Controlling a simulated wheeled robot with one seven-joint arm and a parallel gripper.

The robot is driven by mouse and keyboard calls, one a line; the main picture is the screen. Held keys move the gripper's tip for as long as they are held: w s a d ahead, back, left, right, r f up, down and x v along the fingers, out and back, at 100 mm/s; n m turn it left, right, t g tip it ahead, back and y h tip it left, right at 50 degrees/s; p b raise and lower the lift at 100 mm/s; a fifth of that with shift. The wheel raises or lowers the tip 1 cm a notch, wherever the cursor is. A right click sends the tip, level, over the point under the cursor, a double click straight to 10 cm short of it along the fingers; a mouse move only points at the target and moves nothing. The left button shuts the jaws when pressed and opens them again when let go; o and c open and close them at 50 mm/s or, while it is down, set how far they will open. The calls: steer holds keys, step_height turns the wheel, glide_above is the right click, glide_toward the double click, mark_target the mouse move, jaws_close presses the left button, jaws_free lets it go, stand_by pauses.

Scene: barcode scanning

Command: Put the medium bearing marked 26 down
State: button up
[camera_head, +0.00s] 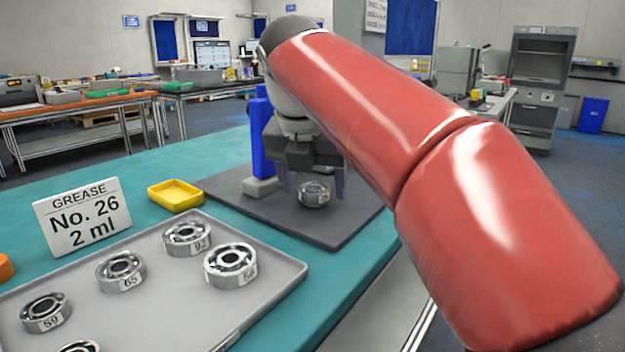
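A small silver bearing (314,195) is at the dark grey mat, with a white label on its front side. The label is too small to read. My gripper (314,188) points down over it, one finger to the left and one to the right. Narrow gaps seem to show between the fingers and the bearing, so the gripper looks open around it. The bearing looks flat and appears to rest on the mat (345,226). The contact under it is hard to make out. A white sign (82,216) reads "GREASE No. 26 2 ml".
A grey tray (180,300) at front left holds several bearings, including ones marked 92 (187,238), 65 (121,271) and 59 (45,312). A yellow dish (176,195) stands behind it. A blue upright device (262,140) stands behind my gripper. My red arm hides the right side.

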steer(key=v, duration=0.6)
steer(key=shift+s+r, duration=0.3)
steer(key=shift+s, duration=0.25)
steer(key=shift+o, duration=0.4)
steer(key=shift+s+r+m, duration=0.2)
steer(key=shift+r+m, duration=0.1)
steer(key=shift+r, duration=0.05)
steer(key=w+f+m, duration=0.1)
steer(key=f+m, duration=0.1)
steer(key=m, duration=0.8)
steer(key=w+f+m+y+b, duration=0.1)
steer(key=f+m, duration=0.1)
steer(key=m, duration=0.8)
steer(key=w+d+f+m, duration=0.1)
steer(key=f+m, duration=0.2)
steer(key=m, duration=0.8)
steer(key=shift+w+y, duration=0.3)
steer(key=shift+y, duration=0.1)
